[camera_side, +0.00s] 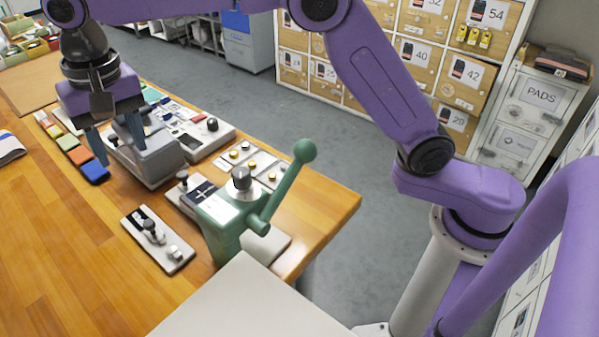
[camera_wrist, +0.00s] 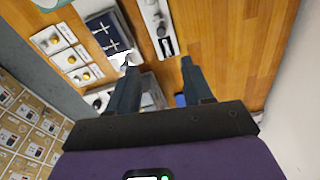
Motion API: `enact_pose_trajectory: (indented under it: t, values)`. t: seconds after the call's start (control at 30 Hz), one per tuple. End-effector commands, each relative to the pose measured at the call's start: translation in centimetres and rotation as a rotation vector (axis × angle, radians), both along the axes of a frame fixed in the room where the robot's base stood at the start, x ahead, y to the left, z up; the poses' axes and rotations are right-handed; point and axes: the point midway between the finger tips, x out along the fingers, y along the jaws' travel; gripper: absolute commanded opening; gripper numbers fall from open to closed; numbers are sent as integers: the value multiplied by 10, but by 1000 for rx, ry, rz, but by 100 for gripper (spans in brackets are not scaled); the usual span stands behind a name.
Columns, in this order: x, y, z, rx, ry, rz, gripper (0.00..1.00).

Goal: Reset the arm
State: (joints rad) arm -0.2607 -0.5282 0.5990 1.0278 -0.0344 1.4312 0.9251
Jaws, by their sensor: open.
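My purple arm reaches over the wooden table (camera_side: 60,230) from the right in the side view. My gripper (camera_side: 118,150) points down at the upper left, above or just beside a grey box-shaped device (camera_side: 158,162). Its two dark blue-grey fingers are apart with nothing visible between them. In the wrist view my gripper (camera_wrist: 158,68) also shows spread fingers, with wood and part of a light device behind them. I cannot tell whether a finger touches the device.
A green lever press (camera_side: 228,212) stands near the table's right edge. A small plate with knobs (camera_side: 157,238) lies in front. Orange and blue blocks (camera_side: 95,171) lie left of my gripper. Button panels (camera_side: 250,165) are behind. The table's front left is mostly clear.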

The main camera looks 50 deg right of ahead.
Motion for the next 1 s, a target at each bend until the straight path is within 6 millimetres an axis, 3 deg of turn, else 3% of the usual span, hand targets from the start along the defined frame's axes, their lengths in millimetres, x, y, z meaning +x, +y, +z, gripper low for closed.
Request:
enact_pose_trajectory:
  t: [0.27,0.53,1.0]
  values:
    - [-56,-28,16,23,-112,340,50]
    - [-119,-68,19,41,-225,678,50]
    - [-229,-157,-3,67,-426,1244,50]
